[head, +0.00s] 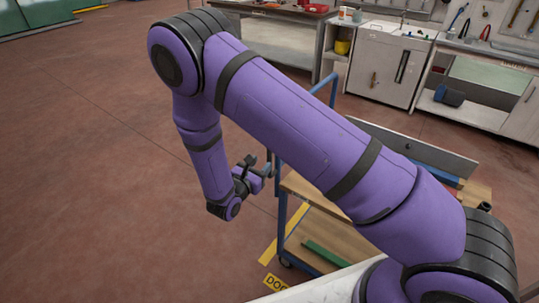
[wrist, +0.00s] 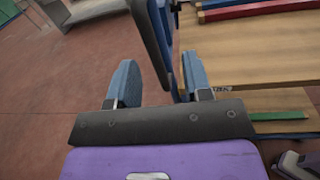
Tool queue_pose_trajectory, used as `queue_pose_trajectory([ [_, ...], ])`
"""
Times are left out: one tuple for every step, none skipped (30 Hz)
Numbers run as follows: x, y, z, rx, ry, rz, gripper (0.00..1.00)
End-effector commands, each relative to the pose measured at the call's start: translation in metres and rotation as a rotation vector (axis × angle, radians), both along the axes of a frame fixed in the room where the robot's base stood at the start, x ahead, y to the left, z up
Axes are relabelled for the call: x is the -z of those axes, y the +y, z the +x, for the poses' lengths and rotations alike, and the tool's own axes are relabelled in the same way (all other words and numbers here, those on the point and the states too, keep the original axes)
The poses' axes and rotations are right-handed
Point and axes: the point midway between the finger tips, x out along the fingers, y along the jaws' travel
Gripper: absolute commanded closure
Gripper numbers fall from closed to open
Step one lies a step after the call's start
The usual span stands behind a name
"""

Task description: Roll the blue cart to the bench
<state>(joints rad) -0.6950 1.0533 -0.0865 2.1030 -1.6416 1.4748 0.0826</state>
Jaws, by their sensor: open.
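The blue cart has a blue tube frame (head: 282,215) and wooden shelves (head: 325,235); it stands right of my gripper in the head view, partly hidden by my arm. My gripper (head: 260,166) is at the cart's left end, beside its upright blue tubing. In the wrist view my gripper (wrist: 158,82) is open, its two blue-grey fingers apart. A bench with a brown top (head: 285,10) stands at the back.
The cart carries a grey panel (head: 420,148) and a green strip (head: 325,256). White cabinets (head: 385,68) and a shelf unit line the back right. The red floor at left is clear.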

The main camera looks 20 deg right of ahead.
Motion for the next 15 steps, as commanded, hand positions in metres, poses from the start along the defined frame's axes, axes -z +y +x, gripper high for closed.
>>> queue_pose_trajectory([
  [0.012,0.005,-0.001,-0.033,0.012,-0.023,0.54],
  [0.016,0.008,-0.001,-0.05,0.016,-0.032,0.54],
  [0.022,0.01,-0.002,-0.067,0.021,-0.042,0.54],
  [0.025,0.012,-0.002,-0.079,0.024,-0.048,0.54],
  [0.028,0.013,-0.002,-0.088,0.026,-0.052,0.54],
  [0.03,0.014,-0.002,-0.096,0.028,-0.056,0.54],
  [0.032,0.014,-0.001,-0.1,0.03,-0.058,0.54],
  [0.032,0.014,-0.001,-0.103,0.03,-0.06,0.54],
  [0.033,0.012,0.001,-0.105,0.03,-0.061,0.54],
  [0.033,0.011,0.003,-0.106,0.03,-0.061,0.54],
  [0.033,0.009,0.005,-0.105,0.03,-0.061,0.54],
  [0.032,0.005,0.009,-0.104,0.029,-0.061,0.54],
  [0.032,0.002,0.012,-0.103,0.029,-0.061,0.54],
  [0.032,-0.001,0.015,-0.103,0.029,-0.061,0.54],
  [0.032,-0.007,0.02,-0.102,0.029,-0.061,0.54],
])
